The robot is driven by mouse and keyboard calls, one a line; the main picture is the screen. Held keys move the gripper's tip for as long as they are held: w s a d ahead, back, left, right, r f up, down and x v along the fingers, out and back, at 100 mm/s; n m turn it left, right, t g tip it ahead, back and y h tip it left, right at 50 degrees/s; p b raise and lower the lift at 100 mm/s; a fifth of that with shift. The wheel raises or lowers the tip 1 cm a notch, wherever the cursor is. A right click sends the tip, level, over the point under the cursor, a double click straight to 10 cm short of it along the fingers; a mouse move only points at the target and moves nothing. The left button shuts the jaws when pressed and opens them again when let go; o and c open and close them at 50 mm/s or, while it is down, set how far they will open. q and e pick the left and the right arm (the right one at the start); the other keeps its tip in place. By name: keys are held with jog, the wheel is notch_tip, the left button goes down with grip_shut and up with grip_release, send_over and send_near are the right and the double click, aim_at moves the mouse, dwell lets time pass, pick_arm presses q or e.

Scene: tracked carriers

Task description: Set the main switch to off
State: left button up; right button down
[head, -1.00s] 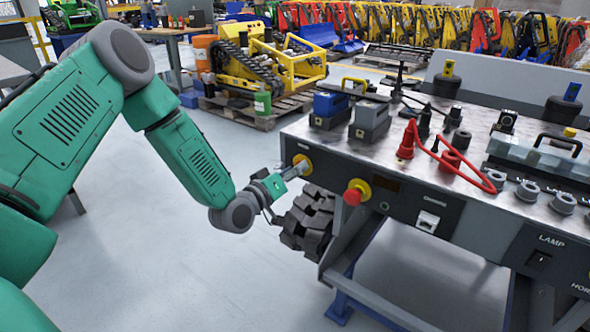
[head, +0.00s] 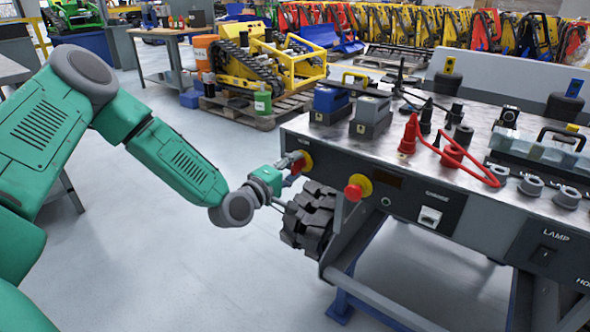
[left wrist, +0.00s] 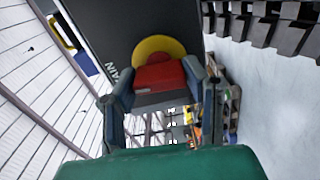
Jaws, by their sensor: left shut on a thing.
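The main switch is a red handle (left wrist: 160,76) on a yellow round plate (left wrist: 158,47), beside the letters "AIN" in the left wrist view. In the head view its yellow plate (head: 306,160) is on the near left end of the bench's front panel, with a bit of red below the fingers. My left gripper (head: 290,163) is at the switch, its fingers shut on the red handle from both sides. The handle's exact angle is partly hidden by the fingers. My right gripper does not show.
A red mushroom button (head: 354,191) on a yellow base sits just right of the switch. A black tracked wheel (head: 308,217) is close under my left gripper. The bench top (head: 345,143) carries sockets, a red cable and boxes. The floor at left is clear.

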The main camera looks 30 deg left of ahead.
pick_arm(q)
jog(key=shift+s+a+f+n, duration=0.15)
jog(key=shift+f+n, duration=0.1)
jog(key=shift+n, duration=0.25)
jog(key=o, duration=1.1)
jog(key=shift+o, duration=0.2)
jog(key=shift+a, duration=0.15)
jog(key=s+a, duration=0.1)
jog(key=s, duration=1)
jog(key=shift+s, duration=0.4)
jog(key=shift+f, duration=0.1)
